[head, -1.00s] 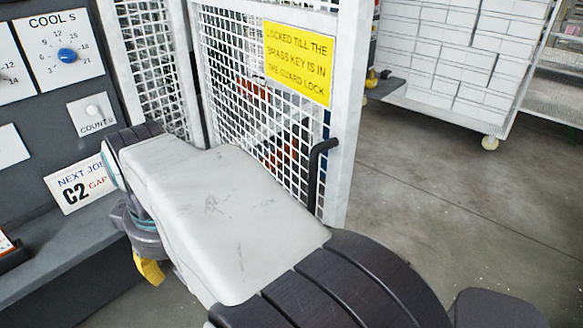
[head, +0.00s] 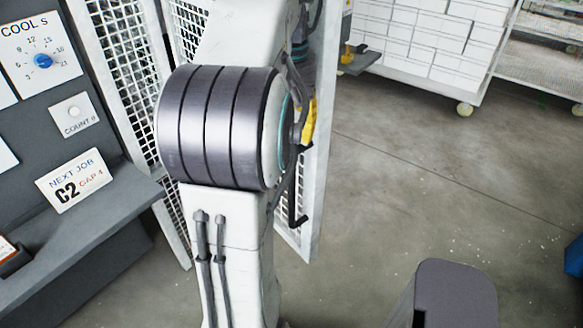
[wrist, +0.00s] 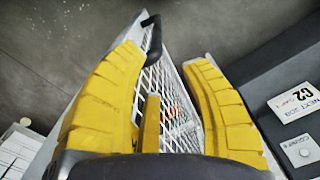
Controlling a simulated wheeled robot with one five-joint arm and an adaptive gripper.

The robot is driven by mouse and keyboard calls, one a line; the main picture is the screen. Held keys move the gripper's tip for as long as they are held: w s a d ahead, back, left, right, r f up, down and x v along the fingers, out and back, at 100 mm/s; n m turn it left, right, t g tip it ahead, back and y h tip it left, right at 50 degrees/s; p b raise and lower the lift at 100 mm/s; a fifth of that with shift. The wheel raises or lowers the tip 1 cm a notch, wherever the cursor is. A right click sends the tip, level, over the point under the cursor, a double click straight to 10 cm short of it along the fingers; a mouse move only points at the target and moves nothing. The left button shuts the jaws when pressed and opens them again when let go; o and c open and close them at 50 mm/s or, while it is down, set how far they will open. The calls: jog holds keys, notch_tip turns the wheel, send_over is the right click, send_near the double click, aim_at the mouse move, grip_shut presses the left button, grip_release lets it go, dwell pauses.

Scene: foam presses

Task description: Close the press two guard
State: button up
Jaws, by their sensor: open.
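The guard is a white-framed mesh door (head: 318,150) standing at an angle to the mesh panel on its left; my arm hides most of it in the head view. Its black bar handle (head: 297,218) shows low beside my arm. In the wrist view the mesh (wrist: 172,110) lies beyond and between my yellow fingers, and the handle (wrist: 153,38) is just past the left fingertip. My gripper (wrist: 167,58) is open and empty, with the handle not between its fingers. In the head view one yellow finger (head: 309,120) shows in front of the door.
A dark control panel with a blue dial (head: 43,61) and a ledge with a "NEXT JOB C2" card (head: 75,186) stand at the left. A rack of white boxes (head: 425,40) is at the back right. The grey floor (head: 400,180) between is clear.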

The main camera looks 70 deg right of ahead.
jog(key=shift+s+d, duration=0.1)
jog(key=shift+s, duration=0.15)
jog(key=shift+f, duration=0.3)
notch_tip(320, 180, down, 11)
jog(key=b, duration=0.1)
dwell(0.4)
grip_shut()
dwell(0.3)
